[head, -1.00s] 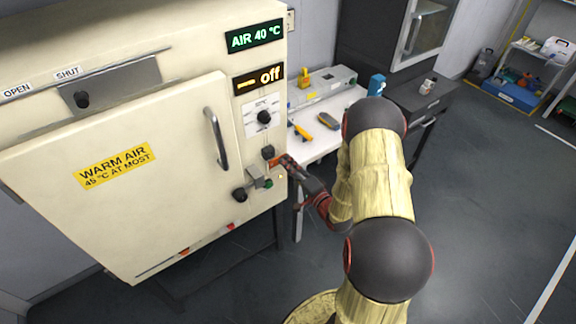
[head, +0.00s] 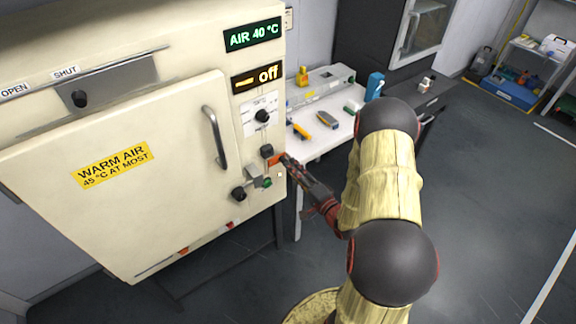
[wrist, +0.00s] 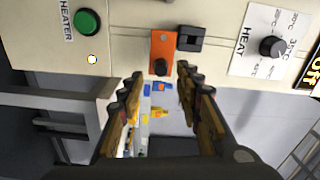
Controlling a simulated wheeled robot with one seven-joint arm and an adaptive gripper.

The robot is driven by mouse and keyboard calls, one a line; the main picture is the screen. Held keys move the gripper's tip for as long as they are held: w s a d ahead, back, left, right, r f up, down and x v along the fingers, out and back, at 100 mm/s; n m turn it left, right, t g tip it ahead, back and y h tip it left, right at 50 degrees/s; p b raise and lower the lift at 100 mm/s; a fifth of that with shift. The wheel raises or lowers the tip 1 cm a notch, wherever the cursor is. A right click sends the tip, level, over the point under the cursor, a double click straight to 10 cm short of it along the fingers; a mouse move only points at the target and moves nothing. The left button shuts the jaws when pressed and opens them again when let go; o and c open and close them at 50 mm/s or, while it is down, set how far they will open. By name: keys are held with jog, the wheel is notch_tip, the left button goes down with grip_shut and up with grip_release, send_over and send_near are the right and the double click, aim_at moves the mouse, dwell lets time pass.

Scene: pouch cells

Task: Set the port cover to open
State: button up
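In the wrist view, an orange plate (wrist: 162,45) with a small black knob at its lower end is on the cream cabinet's face; it may be the port cover. It also shows in the head view (head: 276,160), partly behind the gripper. My gripper (wrist: 160,75) is open in front of this plate; the fingers are apart on either side of the knob, with no clear contact. In the head view my gripper (head: 286,161) points at the cabinet's right edge. A grey slider plate (head: 118,80) with a black knob sits near OPEN and SHUT labels, knob nearer SHUT.
A black block (wrist: 190,37) is close beside the orange plate. A green heater button (wrist: 87,22) and heat dial (wrist: 272,47) flank them. The door handle (head: 215,138) and metal latch (head: 256,175) protrude nearby. A white table (head: 335,132) with tools stands behind.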

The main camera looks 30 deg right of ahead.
jog(key=s, duration=0.8)
jog(key=shift+d, duration=0.15)
